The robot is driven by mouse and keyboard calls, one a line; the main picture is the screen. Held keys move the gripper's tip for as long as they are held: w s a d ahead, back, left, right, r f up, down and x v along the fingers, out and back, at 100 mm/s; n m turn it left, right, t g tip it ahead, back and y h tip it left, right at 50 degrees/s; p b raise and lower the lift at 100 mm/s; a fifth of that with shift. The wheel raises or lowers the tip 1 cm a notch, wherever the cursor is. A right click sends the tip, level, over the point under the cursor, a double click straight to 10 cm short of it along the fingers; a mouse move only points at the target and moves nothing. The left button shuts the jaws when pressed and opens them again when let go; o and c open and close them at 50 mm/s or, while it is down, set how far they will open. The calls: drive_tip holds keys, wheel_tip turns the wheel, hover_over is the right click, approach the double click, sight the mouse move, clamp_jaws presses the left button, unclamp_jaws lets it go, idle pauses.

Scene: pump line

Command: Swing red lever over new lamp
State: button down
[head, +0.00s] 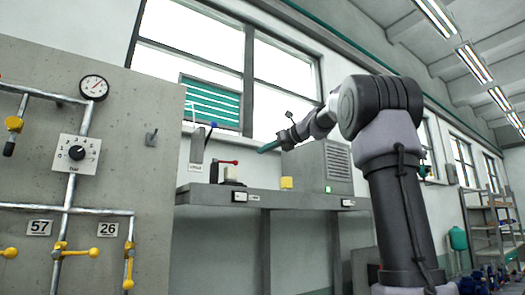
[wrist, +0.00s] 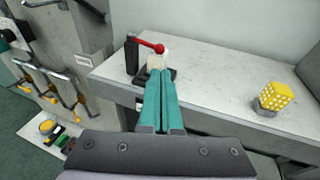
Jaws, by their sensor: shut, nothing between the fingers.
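The red lever (wrist: 147,45) has a round red knob and pivots on a dark upright post (wrist: 131,57) on the bench. In the head view the red lever (head: 228,162) lies roughly level, pointing right. A pale block (wrist: 157,61), perhaps the new lamp, stands under the knob end on a dark base; contact cannot be told. My gripper (wrist: 159,75) is shut and empty, its teal fingers together. In the wrist view its tips overlap the block's near side. In the head view my gripper (head: 262,149) is above and right of the lever, apart from it.
Pipes with yellow valves (head: 80,252) are on the left wall.

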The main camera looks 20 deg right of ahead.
sight(226, 162)
drive_tip(key=x, duration=1)
drive_tip(key=shift+w+a, duration=0.25)
